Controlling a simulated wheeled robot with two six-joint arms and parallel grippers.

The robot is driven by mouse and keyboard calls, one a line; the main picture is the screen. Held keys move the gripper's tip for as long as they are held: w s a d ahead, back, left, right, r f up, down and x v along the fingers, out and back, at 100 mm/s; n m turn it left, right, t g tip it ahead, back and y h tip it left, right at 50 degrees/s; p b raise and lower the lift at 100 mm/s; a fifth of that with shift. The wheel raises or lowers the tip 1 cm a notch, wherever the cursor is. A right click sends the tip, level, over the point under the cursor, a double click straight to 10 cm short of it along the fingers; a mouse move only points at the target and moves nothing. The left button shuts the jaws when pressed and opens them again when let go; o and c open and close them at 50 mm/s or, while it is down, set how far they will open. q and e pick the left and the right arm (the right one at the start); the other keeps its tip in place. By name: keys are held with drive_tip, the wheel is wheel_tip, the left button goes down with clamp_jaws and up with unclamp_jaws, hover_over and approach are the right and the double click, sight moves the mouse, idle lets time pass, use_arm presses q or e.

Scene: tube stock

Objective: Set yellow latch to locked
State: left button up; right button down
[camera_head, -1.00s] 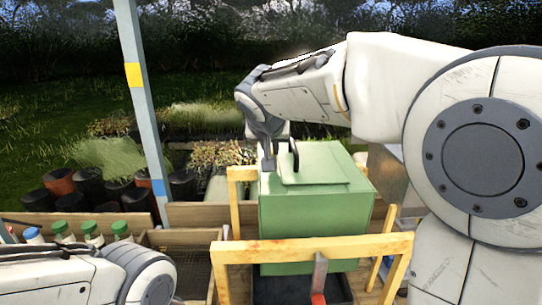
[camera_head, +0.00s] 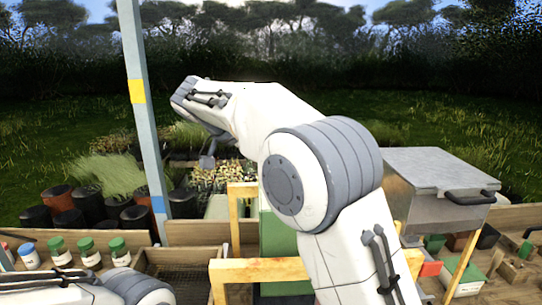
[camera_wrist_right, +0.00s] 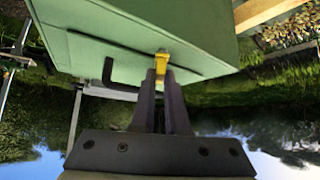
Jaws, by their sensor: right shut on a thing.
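The yellow latch (camera_wrist_right: 165,56) shows in the right wrist view at the edge of the green box (camera_wrist_right: 140,30). My right gripper (camera_wrist_right: 163,76) is shut on the latch, its two dark fingers close together around its end. In the head view the green box (camera_head: 274,235) is mostly hidden behind my right arm, and the latch is not visible there. Whether the latch stands at locked cannot be read. My left arm shows at the bottom left of the head view, but its gripper is out of view.
A yellow wooden frame (camera_head: 260,271) stands around the green box. A metal box with a dark handle (camera_head: 440,172) stands at the right. Several capped bottles (camera_head: 88,250) and a wooden bin (camera_head: 180,262) are at the left. A blue-grey post (camera_head: 143,120) rises behind them.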

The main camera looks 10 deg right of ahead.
drive_tip(key=m+g+p, duration=0.2)
drive_tip(key=p, duration=0.1)
drive_tip(key=m+g+p, duration=0.1)
drive_tip(key=m, duration=0.1)
drive_tip(key=shift+w+r+p, duration=0.1)
drive_tip(key=shift+r+p, duration=0.15)
drive_tip(key=shift+p, duration=0.15)
drive_tip(key=shift+f+m+g+p, duration=0.2)
drive_tip(key=shift+m+g+p, duration=0.6)
drive_tip(key=shift+m+p, duration=0.3)
drive_tip(key=c, duration=0.9)
unclamp_jaws()
